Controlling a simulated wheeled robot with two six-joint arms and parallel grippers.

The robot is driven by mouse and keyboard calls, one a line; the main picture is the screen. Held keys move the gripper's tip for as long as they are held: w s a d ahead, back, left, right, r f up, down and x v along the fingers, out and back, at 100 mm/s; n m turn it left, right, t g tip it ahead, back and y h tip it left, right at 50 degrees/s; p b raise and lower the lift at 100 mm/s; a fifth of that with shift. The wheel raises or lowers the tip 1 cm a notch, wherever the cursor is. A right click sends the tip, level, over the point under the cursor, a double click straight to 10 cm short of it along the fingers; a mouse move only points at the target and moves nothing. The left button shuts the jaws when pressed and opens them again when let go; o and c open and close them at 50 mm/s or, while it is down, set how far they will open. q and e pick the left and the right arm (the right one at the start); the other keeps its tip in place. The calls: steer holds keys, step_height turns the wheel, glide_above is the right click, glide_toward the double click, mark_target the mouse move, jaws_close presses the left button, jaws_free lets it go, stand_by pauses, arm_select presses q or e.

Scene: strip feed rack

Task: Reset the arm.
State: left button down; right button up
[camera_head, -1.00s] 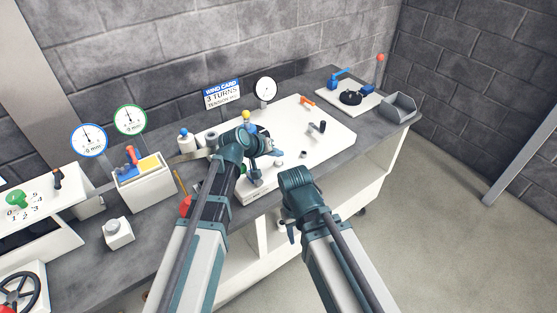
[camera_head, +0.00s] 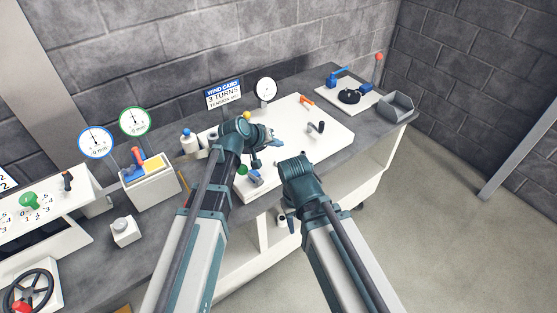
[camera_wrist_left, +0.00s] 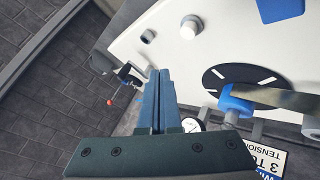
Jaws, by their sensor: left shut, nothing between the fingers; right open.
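My left gripper (camera_head: 275,141) is over the white board (camera_head: 335,138) in the head view. In the left wrist view its two blue fingers (camera_wrist_left: 158,80) are pressed together with nothing between them. Beside them, on the white board, are a black disc with white marks (camera_wrist_left: 225,73), a blue fitting (camera_wrist_left: 235,103) with a dull strip (camera_wrist_left: 280,98), and a small white peg (camera_wrist_left: 190,26). My right gripper (camera_head: 287,222) is open and low in front of the bench edge, apart from everything; my arm partly hides it.
A sign (camera_head: 223,94) and a white dial (camera_head: 266,88) stand behind the board. A grey scoop bin (camera_head: 397,106) and a plate with a black knob (camera_head: 350,96) are at the right. Two gauges (camera_head: 95,142), a white box (camera_head: 150,185) and a handwheel (camera_head: 28,290) are at the left.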

stand_by(0.3)
arm_select(q)
steer(key=s+a+f+m+g+y, duration=0.1)
steer(key=s+f+g+y, duration=0.1)
steer(key=s, duration=0.6)
steer(key=s+a+f+m+g+y, duration=0.2)
steer(key=s+y, duration=0.1)
steer(key=s, duration=0.6)
steer(key=s+a+f+m+g+y, duration=0.1)
steer(key=s+a+f+g+y, duration=0.1)
steer(key=s, duration=0.6)
steer(key=shift+s+a+f+g+y, duration=0.25)
steer(key=shift+s+g+y, duration=0.1)
steer(key=shift+g, duration=0.25)
